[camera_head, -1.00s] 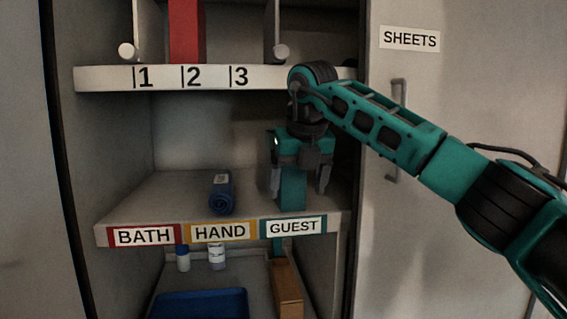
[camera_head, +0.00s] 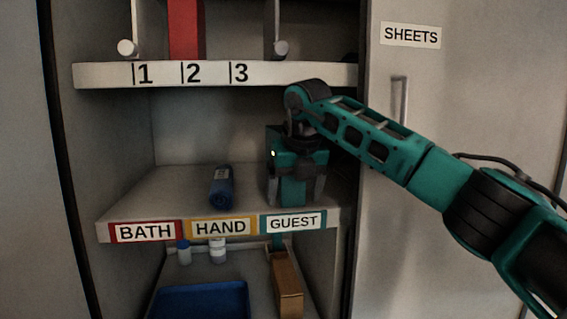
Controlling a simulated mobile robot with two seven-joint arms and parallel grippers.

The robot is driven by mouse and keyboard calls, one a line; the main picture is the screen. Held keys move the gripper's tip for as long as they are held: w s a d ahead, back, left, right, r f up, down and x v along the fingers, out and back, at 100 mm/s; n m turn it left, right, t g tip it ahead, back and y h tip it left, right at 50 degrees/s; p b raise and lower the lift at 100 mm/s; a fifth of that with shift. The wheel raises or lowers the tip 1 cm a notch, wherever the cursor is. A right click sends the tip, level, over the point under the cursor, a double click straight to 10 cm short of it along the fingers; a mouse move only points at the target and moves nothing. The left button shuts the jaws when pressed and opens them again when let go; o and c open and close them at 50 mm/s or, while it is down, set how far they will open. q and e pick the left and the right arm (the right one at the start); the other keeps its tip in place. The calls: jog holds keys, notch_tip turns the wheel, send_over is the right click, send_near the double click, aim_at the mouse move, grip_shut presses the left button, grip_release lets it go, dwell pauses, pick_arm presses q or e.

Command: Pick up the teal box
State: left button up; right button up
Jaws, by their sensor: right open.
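The teal box (camera_head: 292,191) stands upright on the middle shelf, above the GUEST label at the right end. My right gripper (camera_head: 295,199) is in front of it and around it, one finger at its left side and one at its right. The fingers are open and close to the box sides; I cannot tell whether they touch it. The gripper body hides the upper part of the box. My left gripper is not in view.
A dark blue roll (camera_head: 222,187) lies on the same shelf (camera_head: 165,199), left of the box. The numbered shelf (camera_head: 290,76) is above, with a red item (camera_head: 184,28). Bottles, a blue tray (camera_head: 205,300) and a brown box (camera_head: 288,287) are below. The SHEETS door is at right.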

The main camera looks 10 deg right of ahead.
jog(key=shift+f, duration=0.1)
jog(key=shift+c, duration=0.4)
jog(key=c, duration=1.2)
jog(key=shift+c, duration=0.2)
